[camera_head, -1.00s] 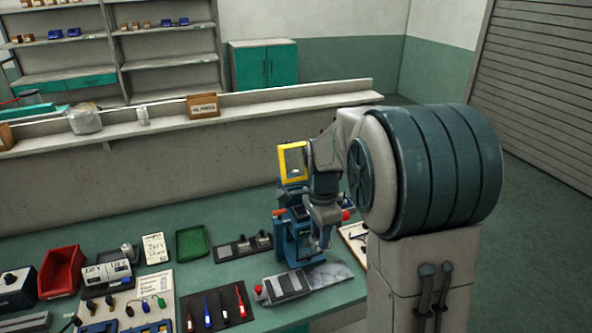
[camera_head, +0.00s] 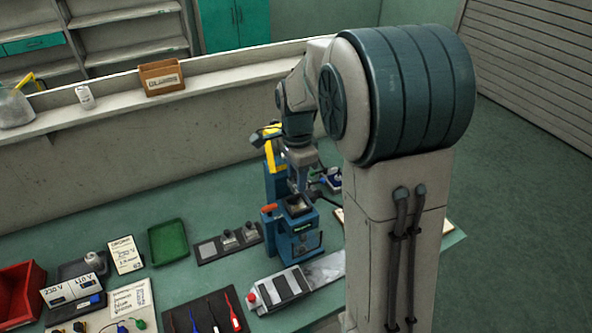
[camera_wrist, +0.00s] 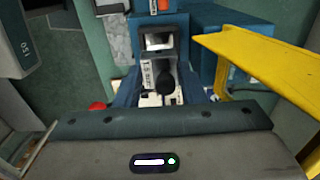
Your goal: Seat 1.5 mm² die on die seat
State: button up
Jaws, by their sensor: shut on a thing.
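The blue press (camera_head: 300,237) stands on the bench in the head view, with a dark square recess in its top. Its blue body (camera_wrist: 125,75) also shows in the wrist view, with a pale metal-lined opening (camera_wrist: 158,42). I cannot tell for sure which part is the die seat.
A dark die rack (camera_head: 212,262) lies left of the press, with two blocks and a bare pale place. A grey device with a red knob (camera_head: 252,297) lies in front. The yellow frame (camera_wrist: 255,60) juts close on the right in the wrist view. A green tray (camera_head: 168,242) stands left.

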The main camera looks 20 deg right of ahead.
jog(key=shift+f+b, duration=1.65)
jog(key=shift+f, duration=0.8)
jog(key=shift+f+b, duration=0.6)
jog(key=shift+f, duration=0.4)
dwell(0.7)
jog(key=o, duration=1.4)
jog(key=shift+r, duration=0.1)
jog(key=shift+r+p, duration=2.9)
jog(key=shift+r, duration=0.85)
